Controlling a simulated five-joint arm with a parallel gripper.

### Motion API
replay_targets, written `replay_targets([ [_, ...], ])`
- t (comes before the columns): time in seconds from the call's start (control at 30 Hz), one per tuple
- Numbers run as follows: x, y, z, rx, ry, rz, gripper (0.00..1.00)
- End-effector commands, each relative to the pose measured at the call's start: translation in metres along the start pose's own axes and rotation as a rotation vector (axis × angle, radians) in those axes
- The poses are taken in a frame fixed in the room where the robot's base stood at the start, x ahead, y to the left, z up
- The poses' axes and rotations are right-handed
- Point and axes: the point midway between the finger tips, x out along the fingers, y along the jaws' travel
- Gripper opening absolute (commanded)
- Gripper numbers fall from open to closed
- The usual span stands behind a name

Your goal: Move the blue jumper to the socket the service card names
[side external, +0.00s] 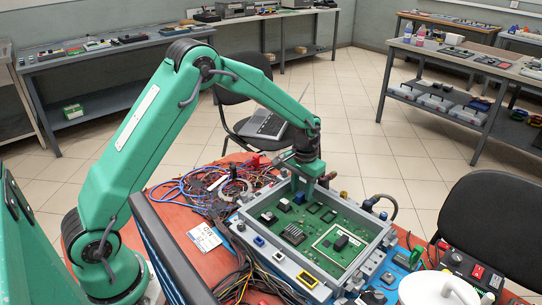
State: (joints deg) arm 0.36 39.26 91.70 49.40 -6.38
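A grey open-topped housing (262,262) holds a green circuit board (322,232) on the red table. Several parts are blue: a small block (299,198) on the board near my gripper, a fitting (258,241) on the front wall, and a fitting (384,215) at the right wall. A dark curved hose (388,199) stands by that right wall. I cannot tell which is the jumper. The white service card (204,236) lies left of the housing; its large print is too small to read surely. My gripper (310,188) points down over the housing's back edge; its fingertips are unclear.
Tangled wires (205,185) lie behind and left of the housing, and a cable bundle (238,272) runs in front. A white round lid (440,290) and a control box (470,270) stand at the right. Housing walls rise around the board.

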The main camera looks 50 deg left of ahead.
Motion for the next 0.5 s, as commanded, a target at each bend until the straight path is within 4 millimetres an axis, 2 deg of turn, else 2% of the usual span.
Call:
replay_targets([
  [0.17,-0.021,0.0,-0.001,0.0,0.004,0.0,0.35],
  [0.5,-0.076,0.0,-0.001,0.0,0.005,0.001,0.35],
])
